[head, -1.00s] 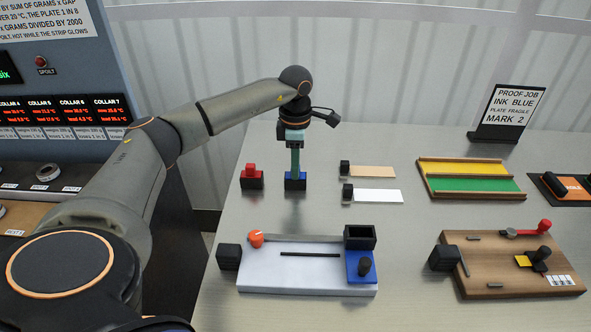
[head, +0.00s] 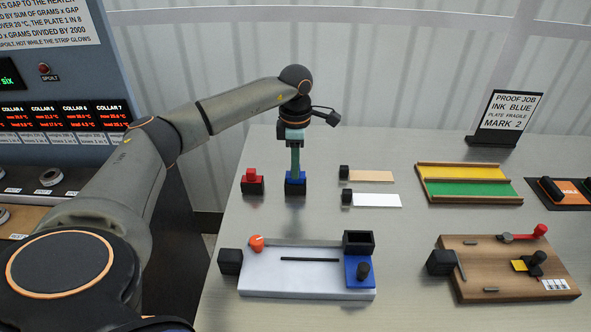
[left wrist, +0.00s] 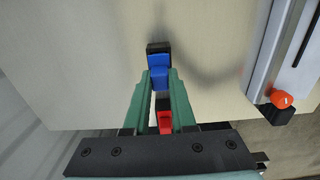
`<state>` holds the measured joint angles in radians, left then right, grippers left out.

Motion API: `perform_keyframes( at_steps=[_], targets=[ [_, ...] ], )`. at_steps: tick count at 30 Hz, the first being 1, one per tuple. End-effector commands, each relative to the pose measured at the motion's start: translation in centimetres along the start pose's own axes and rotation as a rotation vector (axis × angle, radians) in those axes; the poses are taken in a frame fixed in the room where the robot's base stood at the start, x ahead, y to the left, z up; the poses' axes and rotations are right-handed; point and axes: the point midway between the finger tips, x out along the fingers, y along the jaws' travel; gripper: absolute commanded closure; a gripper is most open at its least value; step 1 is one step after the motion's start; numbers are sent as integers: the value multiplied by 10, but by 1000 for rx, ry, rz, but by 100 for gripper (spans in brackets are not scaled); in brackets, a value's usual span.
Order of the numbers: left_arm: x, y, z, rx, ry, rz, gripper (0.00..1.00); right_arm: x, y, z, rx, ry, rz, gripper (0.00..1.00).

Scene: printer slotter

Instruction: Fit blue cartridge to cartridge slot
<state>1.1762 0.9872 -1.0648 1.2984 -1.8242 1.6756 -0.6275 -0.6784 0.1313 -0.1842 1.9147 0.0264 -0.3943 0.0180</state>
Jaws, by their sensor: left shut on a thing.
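The blue cartridge (head: 295,186) is at the back left of the table, beside a red one. My left gripper (head: 295,173) points down over it and is shut on it. In the left wrist view the blue cartridge (left wrist: 159,66), with a dark end, sits between the green fingertips (left wrist: 160,80). I cannot tell whether it touches the table. A black open-topped box (head: 358,240), which looks like the cartridge slot, stands at the right end of a pale board (head: 300,262). My right gripper is not in view.
The red cartridge (head: 252,184) stands just left of the blue one. A tan strip (head: 368,175) and a white strip (head: 375,200) lie to the right. A yellow-green tray (head: 468,183) and a wooden board (head: 500,255) are further right. An orange knob (head: 256,243) is on the pale board.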

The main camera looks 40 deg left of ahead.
Motion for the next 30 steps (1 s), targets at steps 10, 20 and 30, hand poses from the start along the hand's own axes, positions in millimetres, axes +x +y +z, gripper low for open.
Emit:
perform_keyframes(
  at_steps=[10,20,30],
  targets=[
    [-20,0,0,0,-1,1,100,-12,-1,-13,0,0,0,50],
    [-33,0,0,0,0,1,100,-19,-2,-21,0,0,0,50],
    [-32,0,0,0,-1,1,92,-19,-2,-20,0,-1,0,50]
  ],
)
